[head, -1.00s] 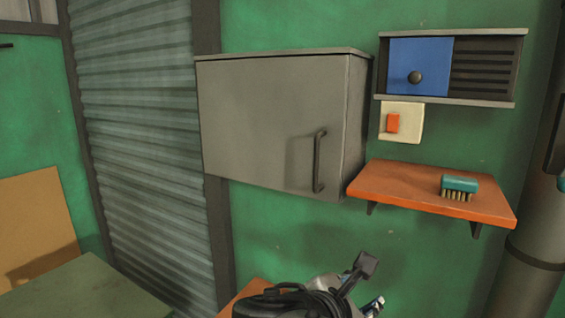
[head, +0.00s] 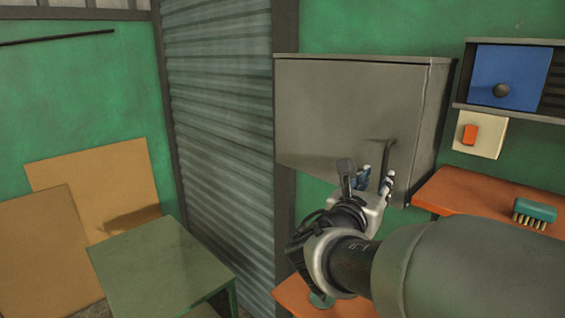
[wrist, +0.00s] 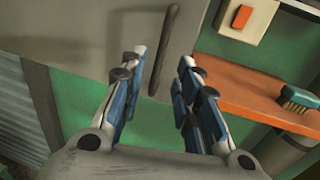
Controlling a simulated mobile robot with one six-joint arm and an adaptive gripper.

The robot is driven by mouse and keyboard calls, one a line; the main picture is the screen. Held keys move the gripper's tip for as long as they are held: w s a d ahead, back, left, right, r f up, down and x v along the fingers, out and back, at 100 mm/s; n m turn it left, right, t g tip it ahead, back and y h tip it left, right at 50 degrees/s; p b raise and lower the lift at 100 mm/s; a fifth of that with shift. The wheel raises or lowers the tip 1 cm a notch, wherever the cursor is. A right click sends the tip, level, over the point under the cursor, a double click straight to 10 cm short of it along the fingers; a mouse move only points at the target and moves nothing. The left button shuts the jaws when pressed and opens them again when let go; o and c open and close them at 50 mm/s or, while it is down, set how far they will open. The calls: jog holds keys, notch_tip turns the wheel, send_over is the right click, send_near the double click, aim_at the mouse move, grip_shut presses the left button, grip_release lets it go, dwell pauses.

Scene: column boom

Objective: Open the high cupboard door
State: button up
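The high cupboard (head: 335,105) is a grey box on the green wall, its door closed. Its dark vertical bar handle (head: 387,150) is on the right side of the door, partly hidden behind my gripper in the head view. My gripper (head: 376,178) is raised in front of the lower right of the door. In the wrist view the two blue-and-white fingers (wrist: 160,62) stand apart with nothing between them. The handle (wrist: 165,50) shows beyond the fingertips, in line with the gap; I cannot tell whether anything touches it.
An orange shelf (head: 460,195) with a teal brush (head: 535,211) is right of the cupboard. Above it are an orange switch (head: 470,134) and a small blue-doored cabinet (head: 508,72). A green table (head: 160,262) stands at lower left, and another orange surface (head: 300,296) lies below my arm.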

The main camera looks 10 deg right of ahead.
aim_at(383, 171)
jog(key=x, duration=0.7)
jog(key=shift+w+d+p, duration=0.15)
jog(key=shift+p, duration=0.25)
jog(key=shift+c, duration=0.4)
grip_shut()
